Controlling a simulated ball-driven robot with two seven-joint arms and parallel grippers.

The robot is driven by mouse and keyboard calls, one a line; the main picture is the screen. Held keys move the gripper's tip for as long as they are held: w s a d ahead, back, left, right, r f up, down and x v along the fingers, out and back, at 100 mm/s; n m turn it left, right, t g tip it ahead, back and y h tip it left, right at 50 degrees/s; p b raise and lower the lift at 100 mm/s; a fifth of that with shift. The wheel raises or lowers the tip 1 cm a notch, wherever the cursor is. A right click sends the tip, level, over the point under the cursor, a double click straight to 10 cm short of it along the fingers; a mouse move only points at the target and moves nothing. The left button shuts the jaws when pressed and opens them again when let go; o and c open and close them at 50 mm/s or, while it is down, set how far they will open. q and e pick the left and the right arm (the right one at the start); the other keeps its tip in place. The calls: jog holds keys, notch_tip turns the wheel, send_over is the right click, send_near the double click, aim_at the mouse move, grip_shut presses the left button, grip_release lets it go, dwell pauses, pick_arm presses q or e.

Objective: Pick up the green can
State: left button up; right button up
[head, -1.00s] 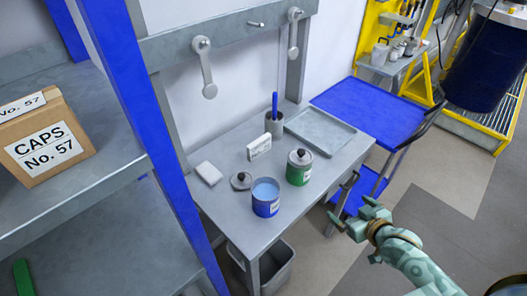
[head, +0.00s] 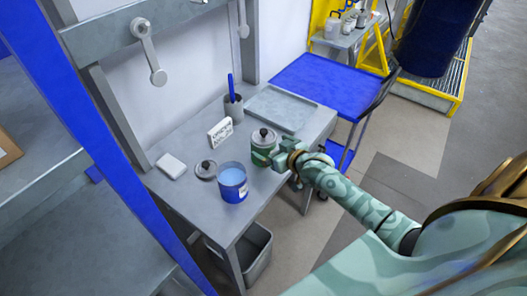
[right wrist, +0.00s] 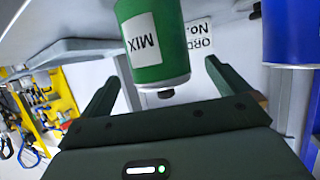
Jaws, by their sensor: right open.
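The green can (head: 262,155) stands upright on the grey workbench (head: 190,220), with a grey lid and black knob on top. My right gripper (head: 284,158) is at the can's right side, partly in front of it. In the right wrist view the picture is upside down; the can (right wrist: 158,50), with its "MIX" label, shows between the two spread fingers of my open right gripper (right wrist: 158,76). I see no grip on it. My left gripper is not in view.
An open blue can (head: 232,187) stands close to the green can, with a loose lid (head: 206,170) beside it. Behind are a white order card (head: 220,133), a cup with a blue tool (head: 233,106) and a shallow tray (head: 281,108). A blue cart (head: 320,85) stands beyond.

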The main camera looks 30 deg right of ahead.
jog(key=b+x, duration=0.1)
jog(key=x, duration=0.3)
jog(key=shift+f, duration=0.15)
jog(key=shift+s, duration=0.1)
jog(key=shift+c, duration=0.7)
jog(key=c, duration=1)
jog(key=shift+c, duration=1)
jog(key=shift+r, duration=0.25)
